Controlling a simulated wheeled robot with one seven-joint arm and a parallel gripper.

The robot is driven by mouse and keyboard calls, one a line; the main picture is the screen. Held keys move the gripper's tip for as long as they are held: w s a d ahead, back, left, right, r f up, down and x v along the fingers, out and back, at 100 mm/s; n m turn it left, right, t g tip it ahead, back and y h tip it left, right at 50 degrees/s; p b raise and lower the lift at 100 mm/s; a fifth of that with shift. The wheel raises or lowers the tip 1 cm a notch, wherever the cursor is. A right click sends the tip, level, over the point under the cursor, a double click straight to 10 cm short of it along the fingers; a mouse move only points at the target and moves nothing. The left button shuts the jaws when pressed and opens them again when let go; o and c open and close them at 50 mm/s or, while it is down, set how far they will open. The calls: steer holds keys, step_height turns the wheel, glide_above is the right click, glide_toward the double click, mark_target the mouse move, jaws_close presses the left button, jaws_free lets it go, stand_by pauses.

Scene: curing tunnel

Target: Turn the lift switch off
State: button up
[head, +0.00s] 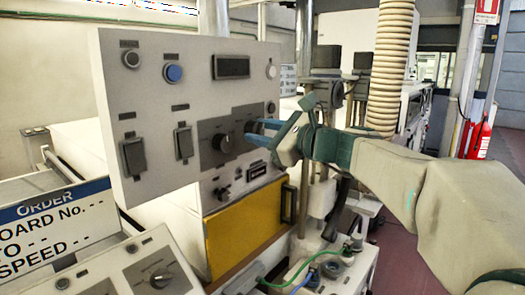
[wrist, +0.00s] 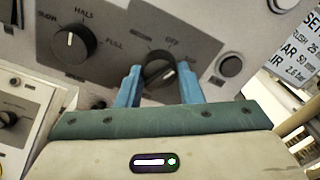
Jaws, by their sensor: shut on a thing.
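A dark rotary switch (wrist: 158,72) sits on a grey plate of the upright white control panel (head: 150,80). An OFF mark shows above it, a little to the right. Its other marks are too blurred to read, so I cannot confirm its name. A pale line on the knob slants, and its exact setting is hard to tell. My gripper (wrist: 160,80) has its two blue fingers on either side of this knob, shut on it.
A speed knob (wrist: 72,42), marked SLOW, HALF and FULL, sits left of the switch. A black round button (wrist: 230,65) is close on its right. Below the panel is a yellow door (head: 245,228). A ribbed hose (head: 390,65) hangs behind my arm.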

steer(key=shift+n+b, duration=2.4)
steer(key=shift+b, duration=0.1)
steer(key=o, duration=1)
steer(key=b+v, duration=0.1)
steer(key=v, duration=1.3)
steer(key=shift+a, duration=0.1)
